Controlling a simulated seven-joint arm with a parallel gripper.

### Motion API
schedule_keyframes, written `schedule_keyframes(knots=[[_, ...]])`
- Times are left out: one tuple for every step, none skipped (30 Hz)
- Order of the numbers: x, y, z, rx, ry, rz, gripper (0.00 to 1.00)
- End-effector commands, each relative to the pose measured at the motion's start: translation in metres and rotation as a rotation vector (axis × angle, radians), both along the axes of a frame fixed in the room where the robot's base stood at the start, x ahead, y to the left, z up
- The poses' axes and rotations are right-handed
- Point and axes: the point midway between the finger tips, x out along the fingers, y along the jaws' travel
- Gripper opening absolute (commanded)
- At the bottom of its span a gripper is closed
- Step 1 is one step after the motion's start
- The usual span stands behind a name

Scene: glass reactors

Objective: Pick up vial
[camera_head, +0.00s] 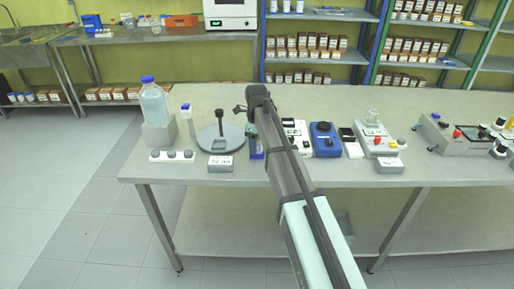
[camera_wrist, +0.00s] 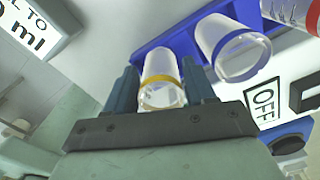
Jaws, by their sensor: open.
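In the wrist view a clear vial with a yellow ring (camera_wrist: 161,80) sits in a blue rack (camera_wrist: 182,40). My gripper (camera_wrist: 160,82) is open, with one dark finger on each side of this vial. I cannot tell whether the fingers touch it. A second clear vial (camera_wrist: 232,46) sits beside it to the right, and a vial with red markings (camera_wrist: 292,12) is at the top right corner. In the head view my gripper is over the bench, and my arm hides most of what is under it; the vials cannot be made out there.
The steel bench (camera_head: 222,100) also holds a bottle with a blue cap (camera_head: 153,103), a round grey plate with a black post (camera_head: 222,135), a blue device (camera_head: 325,139) and other instruments to the right. The bench's back left is clear.

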Motion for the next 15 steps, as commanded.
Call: schedule_keyframes(knots=[[0.0001,0.0001,0.0003,0.000,0.000,0.000,0.54],[0.0001,0.0001,0.0004,0.000,0.000,0.000,0.54],[0.0001,0.0001,0.0004,0.000,0.000,0.000,0.54],[0.0001,0.0001,0.0005,0.000,0.000,0.000,0.51],[0.0001,0.0001,0.0005,0.000,0.000,0.000,0.49],[0.0001,0.0001,0.0006,0.000,0.000,0.000,0.45],[0.0001,0.0001,0.0006,0.000,0.000,0.000,0.42],[0.0001,0.0001,0.0006,0.000,0.000,0.000,0.39],[0.0001,0.0001,0.0006,0.000,0.000,0.000,0.35],[0.0001,0.0001,0.0006,0.000,0.000,0.000,0.32],[0.0001,0.0001,0.0006,0.000,0.000,0.000,0.29],[0.0001,0.0001,0.0007,0.000,0.000,0.000,0.26],[0.0001,0.0001,0.0007,0.000,0.000,0.000,0.23],[0.0001,0.0001,0.0007,0.000,0.000,0.000,0.20],[0.0002,0.0001,0.0007,0.000,0.000,0.000,0.16]])
